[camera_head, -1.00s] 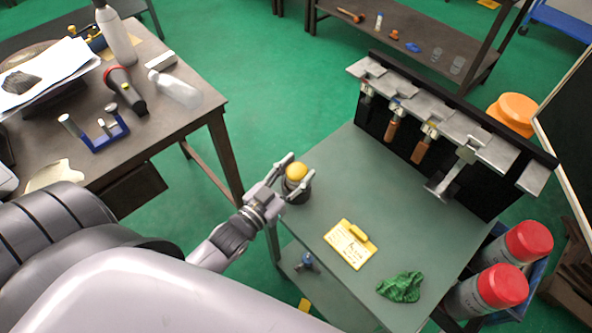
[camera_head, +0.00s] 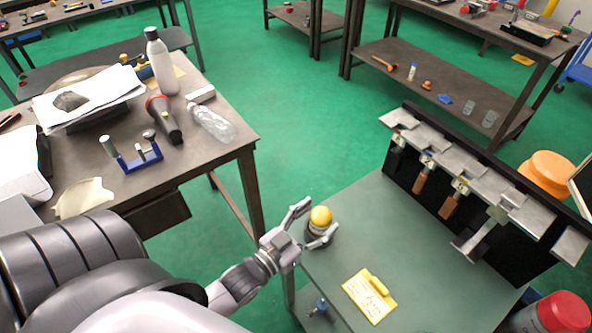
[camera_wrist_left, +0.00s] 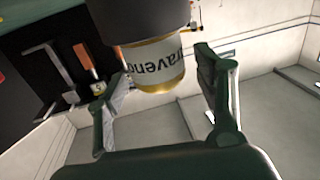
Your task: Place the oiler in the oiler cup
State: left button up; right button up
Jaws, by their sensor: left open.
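The oiler (camera_head: 320,216) shows a rounded yellow top and stands at the near left corner of the grey-green cart top. A dark round cup-like part (camera_head: 318,231) is around its lower portion; I take this for the oiler cup. My left gripper (camera_head: 319,218) is open, with one finger on each side of the oiler. In the left wrist view, the oiler's pale lettered body (camera_wrist_left: 158,66) lies between the spread fingers (camera_wrist_left: 158,72), against the dark part (camera_wrist_left: 145,20). Whether the fingers touch it, I cannot tell. My right gripper is out of view.
A yellow tag (camera_head: 369,296) lies on the cart top (camera_head: 400,240). A black rack (camera_head: 430,187) with hanging tools stands along its far side. A brown workbench (camera_head: 185,165) with a bottle, flashlight and blue holder is on the left. Green floor lies between.

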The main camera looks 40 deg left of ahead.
pick_arm(q)
jog(key=s+a+b, duration=0.1)
jog(key=s, duration=0.9)
jog(key=shift+s+a+b, duration=0.2)
jog(key=shift+a+b, duration=0.1)
jog(key=shift+a, duration=0.1)
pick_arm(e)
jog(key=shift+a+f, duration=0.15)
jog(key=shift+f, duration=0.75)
pick_arm(q)
jog(key=s+f+g+y, duration=0.1)
jog(key=s+f+g, duration=0.15)
jog(key=f, duration=0.85)
jog(key=s+a+f+g+y, duration=0.1)
jog(key=s+f+g, duration=0.15)
jog(key=f, duration=0.85)
jog(key=s+f+g, duration=0.2)
jog(key=f+g, duration=0.1)
jog(key=f, duration=0.8)
jog(key=s+d+f+g+y, duration=0.1)
jog(key=s+f+g, duration=0.7)
jog(key=s+f, duration=0.8)
jog(key=shift+s+d+g, duration=0.15)
jog(key=shift+s+g, duration=0.25)
jog(key=shift+s, duration=0.35)
jog(key=shift+c, duration=0.4)
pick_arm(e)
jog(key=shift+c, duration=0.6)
